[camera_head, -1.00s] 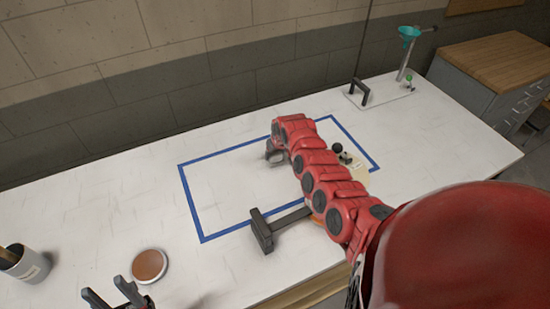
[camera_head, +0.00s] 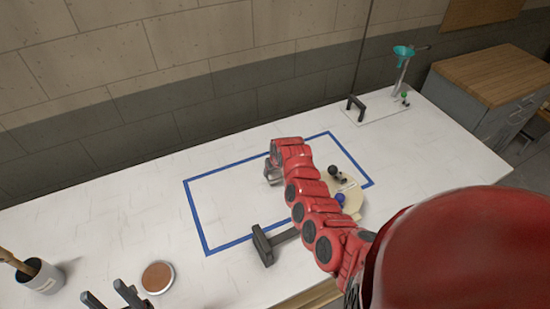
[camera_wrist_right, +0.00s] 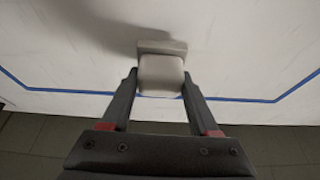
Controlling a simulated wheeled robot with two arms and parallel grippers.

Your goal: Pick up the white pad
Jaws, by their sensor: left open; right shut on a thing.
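The white pad (camera_wrist_right: 161,68) is a pale block with a wider slab at its far edge, seen in the right wrist view. My right gripper (camera_wrist_right: 158,82) is shut on it, one finger on each side. A shadow falls on the table beside the pad; I cannot tell whether it touches the table. In the head view my right gripper (camera_head: 271,174) is inside the blue-taped rectangle, and my red arm hides most of what it holds. My left gripper (camera_head: 112,298) is open and empty at the bottom edge, left of the middle.
A black hammer-like tool (camera_head: 263,245) lies by the tape's front edge. A round beige tray (camera_head: 353,199) with small balls is right of my arm. A brown-topped disc (camera_head: 157,277) and a cup (camera_head: 42,277) stand at left. A stand with a teal funnel (camera_head: 402,54) is at back right.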

